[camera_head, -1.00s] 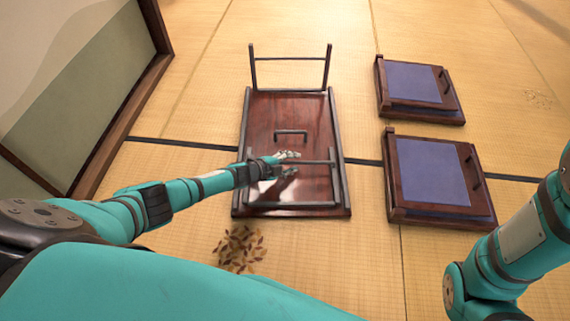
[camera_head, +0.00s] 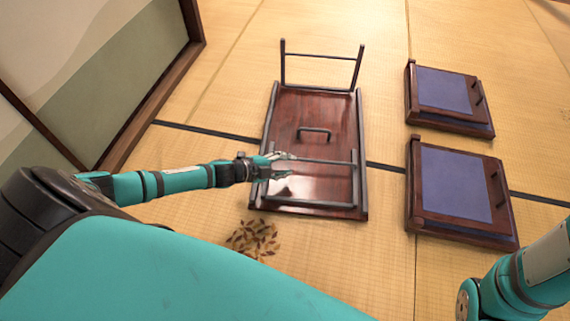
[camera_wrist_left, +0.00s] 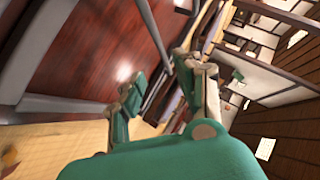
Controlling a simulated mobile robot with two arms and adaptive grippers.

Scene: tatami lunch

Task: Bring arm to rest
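My left gripper (camera_head: 286,166) reaches in from the left in the head view, over the near left part of a low dark red wooden table (camera_head: 325,115). Its fingers are apart with nothing between them. In the left wrist view the fingers (camera_wrist_left: 165,85) are also spread and empty, with the glossy red table surface (camera_wrist_left: 80,60) to their left. I cannot tell whether they touch the table's near bar frame (camera_head: 325,162). My right arm (camera_head: 525,270) shows at the lower right; its gripper is out of view.
Two dark wooden pieces with blue pads, one far (camera_head: 445,90) and one near (camera_head: 455,185), lie right of the table. Brown leaves (camera_head: 253,240) lie on the tatami in front. A wall panel (camera_head: 120,70) stands at the left. Tatami (camera_head: 340,265) is clear in front.

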